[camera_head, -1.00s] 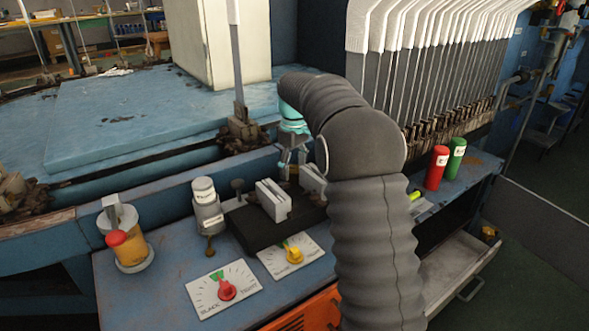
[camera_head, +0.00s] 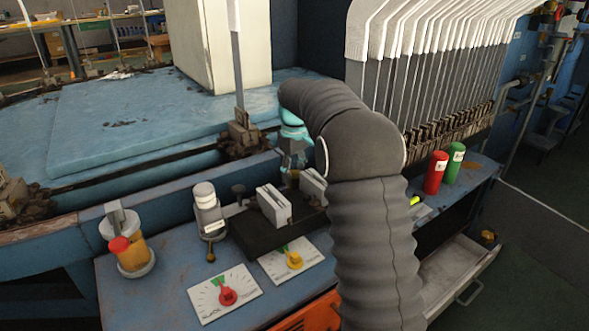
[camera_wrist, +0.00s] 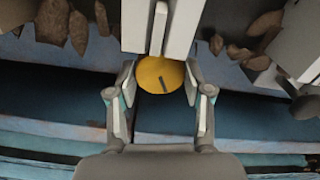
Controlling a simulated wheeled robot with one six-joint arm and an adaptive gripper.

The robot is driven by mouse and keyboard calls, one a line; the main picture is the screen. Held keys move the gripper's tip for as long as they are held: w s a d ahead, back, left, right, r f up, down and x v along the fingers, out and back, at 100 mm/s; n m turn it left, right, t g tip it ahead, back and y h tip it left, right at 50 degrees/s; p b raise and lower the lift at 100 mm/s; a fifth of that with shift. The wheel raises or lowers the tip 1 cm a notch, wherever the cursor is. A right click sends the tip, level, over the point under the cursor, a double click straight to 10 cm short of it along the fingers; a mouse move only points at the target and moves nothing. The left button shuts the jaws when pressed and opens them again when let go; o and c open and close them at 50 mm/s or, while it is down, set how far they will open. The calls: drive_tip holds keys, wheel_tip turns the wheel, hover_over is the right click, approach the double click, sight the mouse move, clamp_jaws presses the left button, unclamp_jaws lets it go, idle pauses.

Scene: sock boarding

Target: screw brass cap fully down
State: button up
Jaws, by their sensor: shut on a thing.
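The brass cap (camera_wrist: 160,75) is a round yellow disc with a short dark mark on its face, in the wrist view. My gripper (camera_wrist: 161,84) has one finger on each side of the cap and is shut on it. In the head view my gripper (camera_head: 291,163) is behind the pale vise-like blocks on the bench, largely covered by my arm; the cap is hidden there. The thread under the cap is not visible, so I cannot tell how far down it sits.
A pale block (camera_head: 273,206) stands on a black base close to my gripper. The bench (camera_head: 165,285) also holds a white-topped cylinder (camera_head: 208,206), a red-capped amber jar (camera_head: 130,252), two dial plates, and red and green cylinders (camera_head: 436,172). Sock boards rise behind.

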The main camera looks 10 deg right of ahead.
sight(294, 173)
drive_tip(key=m+p, duration=0.1)
drive_tip(key=m, duration=0.1)
drive_tip(key=m+p, duration=0.4)
drive_tip(key=shift+d+r, duration=0.1)
drive_tip(key=shift+r, duration=0.15)
drive_tip(key=m+p, duration=0.1)
drive_tip(key=m, duration=0.1)
drive_tip(key=m+p, duration=0.2)
drive_tip(key=shift+f+m, duration=0.2)
drive_tip(key=shift+m, duration=0.2)
drive_tip(key=o, duration=1.2)
drive_tip(key=shift+c, duration=0.2)
drive_tip(key=shift+w+r, duration=0.1)
drive_tip(key=shift+r, duration=3.85)
